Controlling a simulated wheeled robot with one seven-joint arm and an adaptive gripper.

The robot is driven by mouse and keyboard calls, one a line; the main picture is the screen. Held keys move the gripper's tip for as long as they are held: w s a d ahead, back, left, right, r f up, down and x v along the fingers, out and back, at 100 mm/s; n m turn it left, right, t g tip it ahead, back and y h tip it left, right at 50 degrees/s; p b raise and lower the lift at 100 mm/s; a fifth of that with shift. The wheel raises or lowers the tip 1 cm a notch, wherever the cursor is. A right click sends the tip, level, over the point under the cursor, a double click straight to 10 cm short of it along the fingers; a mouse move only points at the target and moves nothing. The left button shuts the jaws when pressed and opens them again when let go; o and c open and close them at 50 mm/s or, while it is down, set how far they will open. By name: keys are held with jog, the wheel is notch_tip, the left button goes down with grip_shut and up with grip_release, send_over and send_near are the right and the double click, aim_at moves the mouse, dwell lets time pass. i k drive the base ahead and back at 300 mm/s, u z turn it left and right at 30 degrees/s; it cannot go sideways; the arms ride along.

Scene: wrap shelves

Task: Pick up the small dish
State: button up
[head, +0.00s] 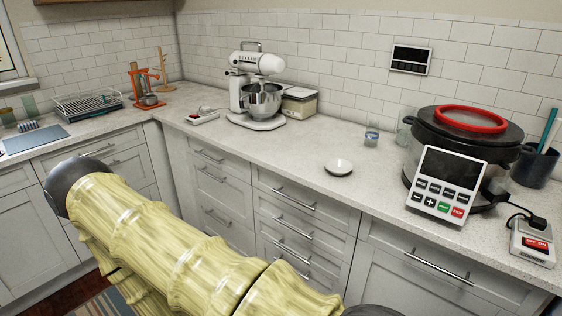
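My arm, in a yellow-green bamboo-like covering, crosses the lower left of the view, in front of the drawers and well short of the dish. My gripper does not show in this view.
A white stand mixer (255,85) with a steel bowl stands left of the dish. A small glass cup (371,134) is behind it. A cooker (463,140) with a keypad panel (446,184) stands at right. The counter around the dish is clear.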

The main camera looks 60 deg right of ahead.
aim_at(337, 167)
jog(key=u, duration=0.1)
jog(key=i, duration=1.6)
jog(key=z, duration=2.2)
